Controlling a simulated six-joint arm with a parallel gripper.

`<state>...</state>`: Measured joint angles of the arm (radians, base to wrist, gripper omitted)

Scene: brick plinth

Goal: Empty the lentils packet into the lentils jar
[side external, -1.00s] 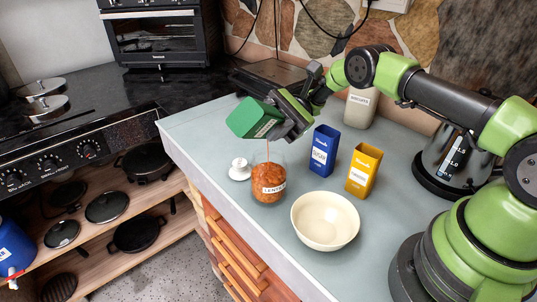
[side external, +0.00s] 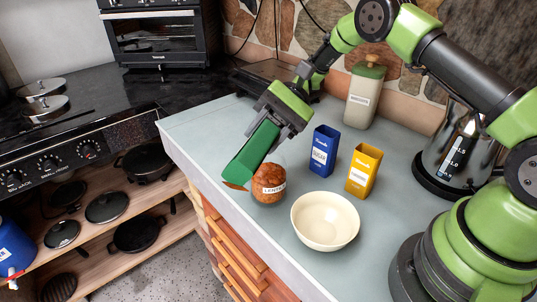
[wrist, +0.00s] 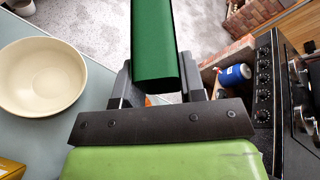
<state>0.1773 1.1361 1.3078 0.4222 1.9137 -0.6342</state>
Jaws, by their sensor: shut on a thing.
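My gripper (side external: 283,122) is shut on the green packet (side external: 251,152), which slants down to the left in the side view. The packet also shows between the fingers in the wrist view (wrist: 154,40). Its low end is beside the jar's left side, and a brown-orange patch shows there; I cannot tell whether it is lentils or the packet's mouth. The glass lentils jar (side external: 268,182) stands upright, looking full of orange-brown lentils. The packet hides part of the jar's upper left, and no falling stream shows. The white knobbed lid is hidden behind the packet.
A cream bowl (side external: 325,222) stands right of the jar. A blue sugar box (side external: 323,151) and a yellow box (side external: 363,171) stand behind it. A biscuits canister (side external: 363,97) is at the back. The counter's front edge is close to the jar.

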